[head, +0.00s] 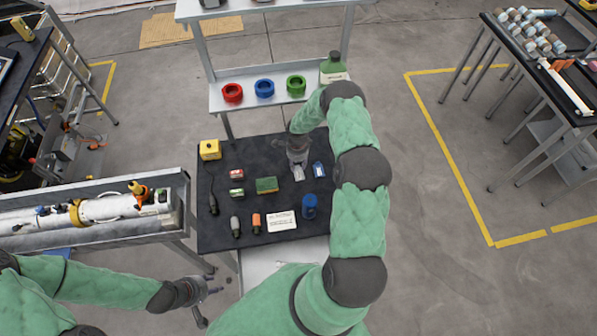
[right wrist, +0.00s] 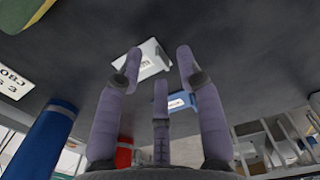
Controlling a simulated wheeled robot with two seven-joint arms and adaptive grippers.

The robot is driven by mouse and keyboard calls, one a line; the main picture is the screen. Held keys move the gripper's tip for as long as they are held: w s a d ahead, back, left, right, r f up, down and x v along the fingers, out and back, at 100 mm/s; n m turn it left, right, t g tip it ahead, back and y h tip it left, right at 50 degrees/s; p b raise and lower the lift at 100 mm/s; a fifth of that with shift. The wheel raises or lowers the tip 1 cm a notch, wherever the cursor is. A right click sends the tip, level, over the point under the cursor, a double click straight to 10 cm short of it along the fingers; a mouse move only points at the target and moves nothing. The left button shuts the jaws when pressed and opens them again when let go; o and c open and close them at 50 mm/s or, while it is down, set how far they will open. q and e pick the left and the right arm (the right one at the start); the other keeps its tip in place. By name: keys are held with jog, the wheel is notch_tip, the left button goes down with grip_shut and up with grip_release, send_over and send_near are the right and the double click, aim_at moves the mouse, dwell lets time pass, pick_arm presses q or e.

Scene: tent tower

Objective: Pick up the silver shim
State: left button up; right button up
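The silver shim (head: 299,175) lies on the black mat of the table, just in front of my right gripper in the head view. In the right wrist view the silver shim (right wrist: 155,62) shows between and beyond the spread fingers of my right gripper (right wrist: 158,70). The fingers are open, with nothing held between them; contact with the shim cannot be told. A blue piece (head: 319,169) lies just right of the shim, and it also shows in the right wrist view (right wrist: 182,101). My left gripper (head: 208,297) hangs low at the left, off the table, its fingers apart and empty.
On the mat (head: 240,155) are a green and yellow sponge (head: 266,185), a blue cylinder (head: 310,206), a white label card (head: 281,220), a yellow box (head: 210,150) and several small items. A shelf behind (head: 215,104) holds red, blue and green rings.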

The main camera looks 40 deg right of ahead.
jog(key=shift+f, duration=0.65)
grip_shut()
jog(key=shift+r, duration=0.15)
